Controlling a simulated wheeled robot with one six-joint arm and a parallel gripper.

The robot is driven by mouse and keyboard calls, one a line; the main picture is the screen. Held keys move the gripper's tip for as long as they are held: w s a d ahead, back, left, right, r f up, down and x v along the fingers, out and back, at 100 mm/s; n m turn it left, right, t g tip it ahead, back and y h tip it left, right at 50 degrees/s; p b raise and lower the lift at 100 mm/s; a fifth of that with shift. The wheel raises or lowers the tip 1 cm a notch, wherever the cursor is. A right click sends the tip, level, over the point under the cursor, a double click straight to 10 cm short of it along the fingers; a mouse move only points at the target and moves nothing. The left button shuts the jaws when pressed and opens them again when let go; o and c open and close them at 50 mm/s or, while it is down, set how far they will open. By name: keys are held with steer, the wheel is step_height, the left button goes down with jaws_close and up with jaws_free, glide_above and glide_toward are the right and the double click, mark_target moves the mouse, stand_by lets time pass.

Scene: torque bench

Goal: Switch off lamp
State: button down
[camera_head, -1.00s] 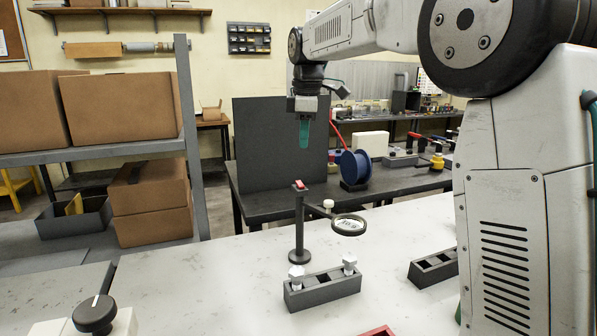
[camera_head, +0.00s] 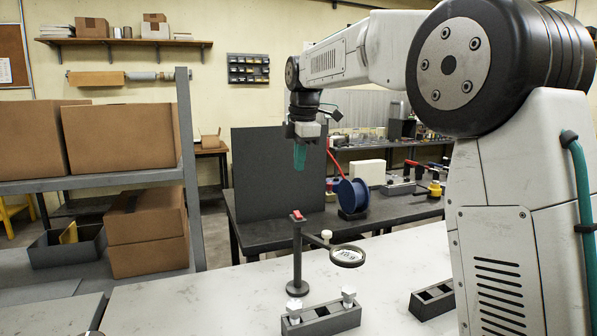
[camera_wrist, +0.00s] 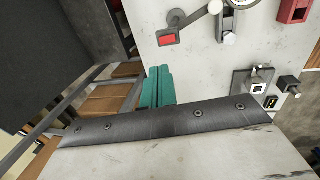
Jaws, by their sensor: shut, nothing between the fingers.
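The lamp is a dark post on a round base with a ring-shaped magnifier head (camera_head: 348,256) on a side arm. A red rocker switch (camera_head: 298,215) sits on top of the post. In the wrist view the red switch (camera_wrist: 167,40) shows up and to the right of the fingers. My gripper (camera_head: 300,156) has teal fingers and is shut and empty. It hangs above the post top, apart from it. In the wrist view the gripper (camera_wrist: 157,88) shows as teal fingers pressed together.
A dark block with white-knobbed pieces (camera_head: 321,318) stands in front of the lamp. Another slotted block (camera_head: 433,301) lies to the right. A dark panel (camera_head: 279,170) and a blue spool (camera_head: 352,195) stand on the bench behind. The pale table left of the lamp is clear.

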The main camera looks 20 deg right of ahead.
mark_target(296, 211)
steer(key=f, duration=0.4)
steer(key=w+f, duration=0.1)
steer(key=f, duration=0.3)
steer(key=w+f, duration=0.1)
steer(key=f, duration=0.2)
steer(key=shift+w+f, duration=0.15)
steer(key=shift+f, duration=0.25)
